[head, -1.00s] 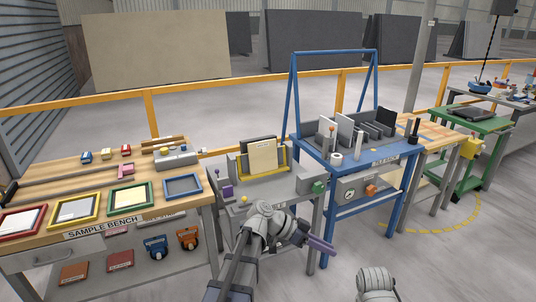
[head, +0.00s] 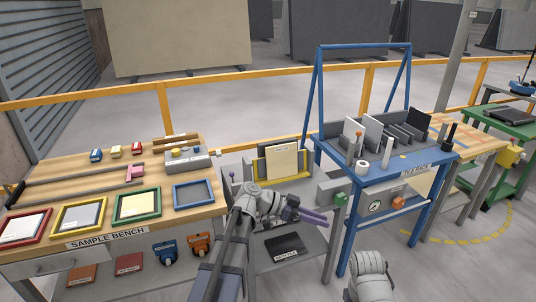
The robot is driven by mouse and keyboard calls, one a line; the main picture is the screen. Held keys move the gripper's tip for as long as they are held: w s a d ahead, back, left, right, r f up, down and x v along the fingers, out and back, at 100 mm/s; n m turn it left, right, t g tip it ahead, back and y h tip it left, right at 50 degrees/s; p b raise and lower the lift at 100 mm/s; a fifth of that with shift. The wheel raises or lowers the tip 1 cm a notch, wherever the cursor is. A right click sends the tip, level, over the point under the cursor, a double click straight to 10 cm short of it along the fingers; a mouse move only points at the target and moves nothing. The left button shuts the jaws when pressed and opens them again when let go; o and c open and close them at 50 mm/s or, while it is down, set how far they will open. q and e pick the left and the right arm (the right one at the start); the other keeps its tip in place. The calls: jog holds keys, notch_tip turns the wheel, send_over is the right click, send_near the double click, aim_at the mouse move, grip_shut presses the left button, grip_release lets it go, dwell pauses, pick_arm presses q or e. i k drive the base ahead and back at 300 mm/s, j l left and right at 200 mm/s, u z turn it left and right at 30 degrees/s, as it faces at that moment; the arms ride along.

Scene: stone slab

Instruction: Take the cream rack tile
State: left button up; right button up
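The blue tile rack (head: 416,173) stands right of centre in the head view. Several upright tiles stand in its slots: pale ones (head: 373,131) at the left and darker grey ones to the right. I cannot tell surely which pale one is cream. A separate cream tile (head: 281,161) stands in a yellow holder on the grey table left of the rack. My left gripper (head: 318,216) is in front of the grey table, left of the rack and apart from its tiles. Its purple fingers point right; their gap is unclear. My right forearm shows at the bottom; its gripper is out of view.
The wooden sample bench (head: 160,219) with coloured frames stands at the left. A dark tile (head: 285,245) lies on the grey table's lower shelf. A white roll (head: 362,168) stands on the rack's front edge. An orange rail (head: 240,81) runs behind.

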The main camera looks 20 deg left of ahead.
aim_at(281, 161)
jog(key=i+j+u, duration=0.35)
jog(key=i, duration=0.45)
jog(key=i+u, duration=0.3)
jog(key=i, duration=0.45)
